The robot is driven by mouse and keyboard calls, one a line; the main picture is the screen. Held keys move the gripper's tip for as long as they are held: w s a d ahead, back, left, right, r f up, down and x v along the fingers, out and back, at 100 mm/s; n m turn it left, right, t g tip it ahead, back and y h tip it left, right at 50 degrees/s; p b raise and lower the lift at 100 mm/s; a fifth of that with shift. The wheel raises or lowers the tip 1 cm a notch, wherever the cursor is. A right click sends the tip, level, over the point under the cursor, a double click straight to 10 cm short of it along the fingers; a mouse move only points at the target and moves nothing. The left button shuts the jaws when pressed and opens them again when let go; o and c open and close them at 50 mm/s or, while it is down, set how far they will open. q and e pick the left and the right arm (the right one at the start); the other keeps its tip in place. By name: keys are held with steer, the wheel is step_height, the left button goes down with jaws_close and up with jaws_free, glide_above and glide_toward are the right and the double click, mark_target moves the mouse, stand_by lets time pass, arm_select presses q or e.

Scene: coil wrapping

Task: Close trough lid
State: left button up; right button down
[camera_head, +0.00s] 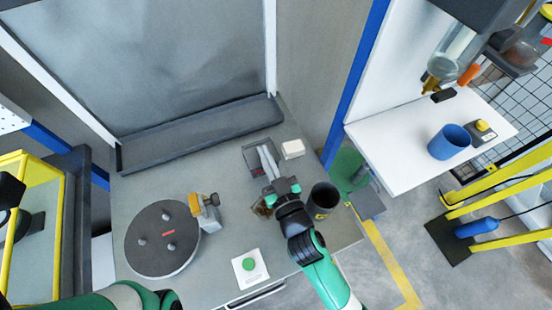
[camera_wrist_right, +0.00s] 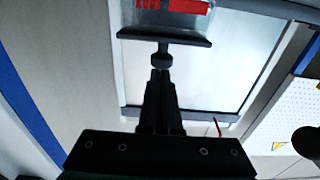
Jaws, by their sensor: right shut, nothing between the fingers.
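A small dark grey box-like piece (camera_head: 249,160) stands on the grey table, and I take it for the trough, though I cannot be sure. My right gripper (camera_head: 265,152) reaches over it, with its fingers shut and empty. In the right wrist view, the shut fingertips (camera_wrist_right: 160,74) are right by a dark round knob (camera_wrist_right: 162,57) under a dark plate (camera_wrist_right: 165,40) with a red label above it. I cannot tell whether they touch the knob, nor how far the lid is open. My left arm shows at the lower left; its gripper is out of view.
A round dark turntable (camera_head: 151,250) with pegs is at the left, beside an orange-topped clamp (camera_head: 206,207). A black cup (camera_head: 321,201) is close to my right arm. A white block (camera_head: 292,149) and a green button box (camera_head: 250,268) are on the table. A long dark tray (camera_head: 200,135) runs along the back.

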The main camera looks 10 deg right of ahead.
steer(key=shift+s+f+b, duration=0.25)
steer(key=shift+f+b, duration=0.1)
steer(key=shift+f, duration=0.1)
steer(key=shift+f, duration=0.1)
step_height(320, 180, up, 5)
steer(key=p, duration=0.4)
steer(key=s+d+f+b, duration=0.1)
steer(key=s+f+b, duration=0.1)
steer(key=s, duration=0.7)
steer(key=shift+s+d+f, duration=0.15)
steer(key=shift+d+f, duration=0.05)
steer(key=shift+f, duration=0.5)
